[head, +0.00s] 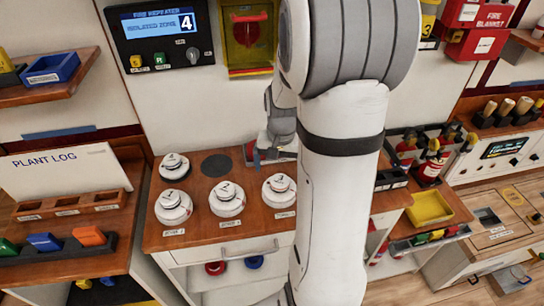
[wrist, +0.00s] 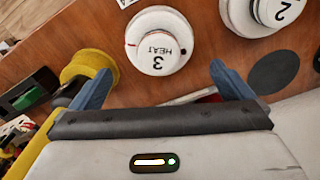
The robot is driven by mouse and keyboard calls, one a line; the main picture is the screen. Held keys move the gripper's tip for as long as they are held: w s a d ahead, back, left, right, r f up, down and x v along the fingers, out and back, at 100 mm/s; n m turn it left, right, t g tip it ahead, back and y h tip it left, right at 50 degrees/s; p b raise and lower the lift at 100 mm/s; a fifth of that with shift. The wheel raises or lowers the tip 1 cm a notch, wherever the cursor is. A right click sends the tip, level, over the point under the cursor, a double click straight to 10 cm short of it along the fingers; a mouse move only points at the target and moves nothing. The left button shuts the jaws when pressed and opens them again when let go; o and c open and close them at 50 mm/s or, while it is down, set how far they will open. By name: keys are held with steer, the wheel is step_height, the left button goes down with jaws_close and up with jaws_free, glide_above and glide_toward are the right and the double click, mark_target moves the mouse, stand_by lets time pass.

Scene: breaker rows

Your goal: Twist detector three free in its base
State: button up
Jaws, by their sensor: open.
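Detector three (wrist: 158,38) is a white round unit marked "HEAT 3" in the wrist view, just beyond my fingertips. It appears to be the rightmost front detector (head: 279,190) in the head view, seated on a wooden counter. My gripper (wrist: 162,75) is open, its two blue fingers spread, with nothing between them. In the head view my gripper (head: 265,153) is above and behind that detector, apart from it, and partly hidden by my arm. Red marks show on the detector's rim in the wrist view.
Detector two (head: 227,199) stands left of three, with two more detectors (head: 173,207) (head: 174,166) farther left. A flat dark disc (head: 216,165) lies behind them. A wall panel (head: 160,36) reads "ISOLATED ZONE 4". A yellow tray (head: 429,208) and red extinguisher (head: 432,163) stand right.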

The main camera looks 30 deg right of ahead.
mark_target(279, 179)
step_height(279, 179, down, 7)
steer(key=shift+r, duration=0.1)
steer(key=shift+c, duration=0.2)
steer(key=c, duration=0.8)
steer(key=n, duration=0.6)
steer(key=shift+a+n, duration=0.15)
steer(key=shift+n, duration=0.15)
steer(key=o, duration=0.8)
steer(key=shift+o, duration=0.2)
steer(key=shift+r, duration=0.1)
